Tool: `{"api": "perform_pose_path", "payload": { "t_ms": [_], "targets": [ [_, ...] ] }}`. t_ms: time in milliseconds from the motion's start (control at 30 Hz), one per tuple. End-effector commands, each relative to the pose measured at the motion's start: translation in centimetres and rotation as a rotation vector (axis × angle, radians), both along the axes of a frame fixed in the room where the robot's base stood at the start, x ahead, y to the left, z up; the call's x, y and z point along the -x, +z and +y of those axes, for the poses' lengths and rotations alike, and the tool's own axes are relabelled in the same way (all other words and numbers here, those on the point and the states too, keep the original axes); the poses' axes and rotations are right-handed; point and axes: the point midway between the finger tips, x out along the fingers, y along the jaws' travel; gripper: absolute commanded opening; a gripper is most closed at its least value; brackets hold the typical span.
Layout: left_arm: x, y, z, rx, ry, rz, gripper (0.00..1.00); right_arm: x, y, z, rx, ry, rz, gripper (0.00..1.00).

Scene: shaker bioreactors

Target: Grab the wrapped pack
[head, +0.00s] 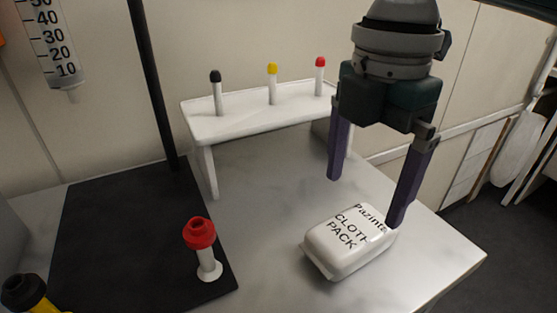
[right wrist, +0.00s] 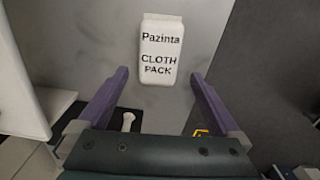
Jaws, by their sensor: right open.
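The wrapped pack (head: 345,243) is a white packet with dark print reading "Pazinta CLOTH PACK". It lies on the grey table near its right front edge. My right gripper (head: 367,200) is open and empty above and behind the pack, fingers pointing down. In the head view one purple finger overlaps the pack's right end; I cannot tell whether they touch. In the right wrist view the pack (right wrist: 160,50) lies beyond the two open fingertips (right wrist: 160,75), roughly centred between them. My left gripper is not in view.
A white rack (head: 245,118) with black-, yellow- and red-capped tubes stands behind the pack. A dark mat (head: 120,235) with a red-topped white piece (head: 202,245) lies to the left, near a dark pole (head: 152,80). A graduated syringe (head: 52,45) hangs upper left. Table around the pack is clear.

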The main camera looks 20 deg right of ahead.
Motion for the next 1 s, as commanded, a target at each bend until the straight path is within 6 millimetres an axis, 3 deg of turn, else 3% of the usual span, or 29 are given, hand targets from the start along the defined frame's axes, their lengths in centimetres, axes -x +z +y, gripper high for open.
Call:
{"api": "perform_pose_path", "payload": {
  "t_ms": [100, 333, 600, 867, 1000],
  "targets": [
    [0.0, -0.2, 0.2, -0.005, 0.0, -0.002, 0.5, 0.1, -2.0, 0.0, -0.001, 0.0, 0.003, 1.0],
    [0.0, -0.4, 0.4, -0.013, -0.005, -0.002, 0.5, 0.0, -4.1, -0.2, -0.001, -0.001, 0.001, 1.0],
    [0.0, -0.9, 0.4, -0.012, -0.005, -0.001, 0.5, -0.2, -8.0, -0.6, 0.0, 0.0, 0.0, 1.0],
    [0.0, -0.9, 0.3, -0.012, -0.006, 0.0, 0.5, -0.2, -8.3, -0.6, 0.0, 0.001, -0.002, 1.0],
    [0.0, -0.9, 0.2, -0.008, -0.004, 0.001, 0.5, -0.2, -8.3, -0.6, 0.0, 0.001, -0.002, 0.86]
  ]
}}
